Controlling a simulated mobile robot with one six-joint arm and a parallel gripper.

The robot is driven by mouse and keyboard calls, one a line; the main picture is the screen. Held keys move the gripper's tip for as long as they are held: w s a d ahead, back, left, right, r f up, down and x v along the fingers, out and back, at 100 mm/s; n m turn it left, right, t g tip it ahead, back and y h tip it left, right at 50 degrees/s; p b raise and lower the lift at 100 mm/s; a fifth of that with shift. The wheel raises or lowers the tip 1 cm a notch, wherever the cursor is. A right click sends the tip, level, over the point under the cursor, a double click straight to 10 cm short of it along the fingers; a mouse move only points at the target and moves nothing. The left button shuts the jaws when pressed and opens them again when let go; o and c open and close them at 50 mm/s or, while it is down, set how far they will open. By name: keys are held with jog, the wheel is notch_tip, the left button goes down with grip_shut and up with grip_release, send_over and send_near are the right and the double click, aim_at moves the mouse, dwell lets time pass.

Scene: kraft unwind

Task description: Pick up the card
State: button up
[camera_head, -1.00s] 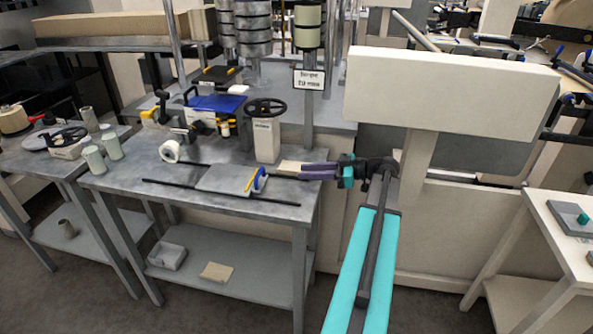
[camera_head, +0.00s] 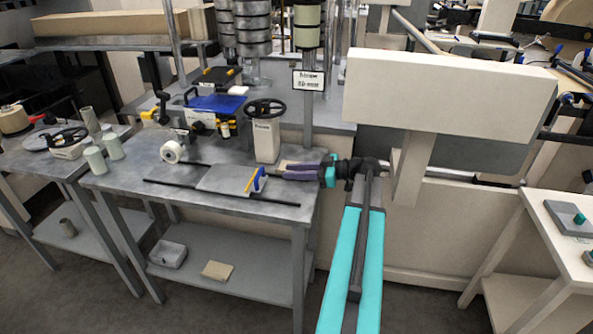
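A small flat cream piece (camera_head: 287,163) that may be the card lies near the right end of the grey metal table (camera_head: 230,203). My gripper (camera_head: 280,173), with dark purple fingers, reaches in from the right, low over the table. Its fingertips overlap the near side of the cream piece in the picture, covering part of it. I cannot tell if they touch it, nor if the fingers are open or shut. A tan sheet (camera_head: 217,270) lies on the table's lower shelf.
A grey plate (camera_head: 222,180) with a blue and yellow tool (camera_head: 254,181) lies left of my gripper. Dark rods (camera_head: 215,192) cross the table. A cream post with a black handwheel (camera_head: 266,140) stands behind. A large cream panel (camera_head: 450,95) hangs right of my arm.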

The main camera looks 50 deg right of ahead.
grip_shut()
dwell(0.4)
jog(key=shift+r+b, duration=0.75)
jog(key=shift+r, duration=4.25)
